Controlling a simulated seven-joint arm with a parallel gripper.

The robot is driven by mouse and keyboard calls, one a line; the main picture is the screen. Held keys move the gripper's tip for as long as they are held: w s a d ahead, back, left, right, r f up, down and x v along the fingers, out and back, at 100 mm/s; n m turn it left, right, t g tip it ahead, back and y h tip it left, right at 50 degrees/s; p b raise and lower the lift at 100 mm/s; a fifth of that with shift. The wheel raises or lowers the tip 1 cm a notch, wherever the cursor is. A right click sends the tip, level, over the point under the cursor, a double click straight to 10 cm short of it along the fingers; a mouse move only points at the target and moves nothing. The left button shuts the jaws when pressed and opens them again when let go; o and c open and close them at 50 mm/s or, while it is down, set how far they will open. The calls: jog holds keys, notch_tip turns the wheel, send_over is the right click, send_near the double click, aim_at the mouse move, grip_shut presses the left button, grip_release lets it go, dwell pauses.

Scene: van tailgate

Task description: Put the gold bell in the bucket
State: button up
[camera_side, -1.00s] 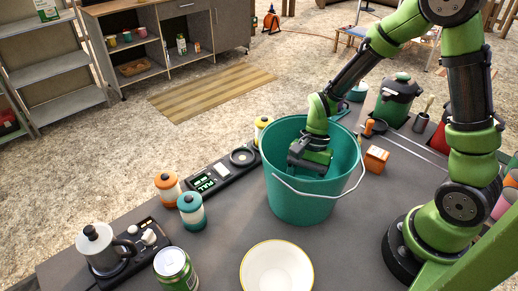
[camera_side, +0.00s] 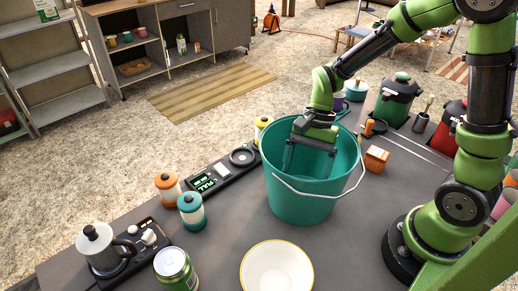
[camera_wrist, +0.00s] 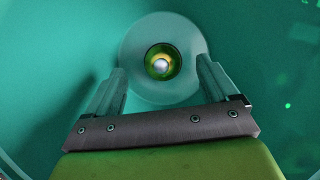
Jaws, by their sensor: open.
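The teal bucket (camera_side: 312,205) stands upright on the dark table, its wire handle hanging down over the near side. My gripper (camera_side: 307,172) is over the bucket, pointing down, with its fingers inside the rim. In the wrist view my gripper (camera_wrist: 161,68) is open, its two fingers well apart and nothing held between them. Beyond the fingertips, a small round gold-and-green shiny thing with a pale centre, seemingly the gold bell (camera_wrist: 163,61), lies on the bucket's floor, apart from the fingers. The side view hides it behind the bucket wall.
A white bowl (camera_side: 277,270) stands in front of the bucket. Orange (camera_side: 168,187) and teal (camera_side: 191,211) jars and a scale (camera_side: 213,178) are to the left.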

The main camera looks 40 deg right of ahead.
jog(key=s+d+r+n+t+h, duration=0.1)
jog(key=s+r+n+t, duration=0.2)
jog(key=r, duration=0.5)
jog(key=s+d+r+n+t+h, duration=0.1)
jog(key=s+r+n+t, duration=0.1)
jog(key=r+n+t, duration=0.4)
notch_tip(320, 180, up, 3)
jog(key=shift+s+d+f, duration=0.1)
jog(key=shift+s+d, duration=0.25)
jog(key=shift+s, duration=0.05)
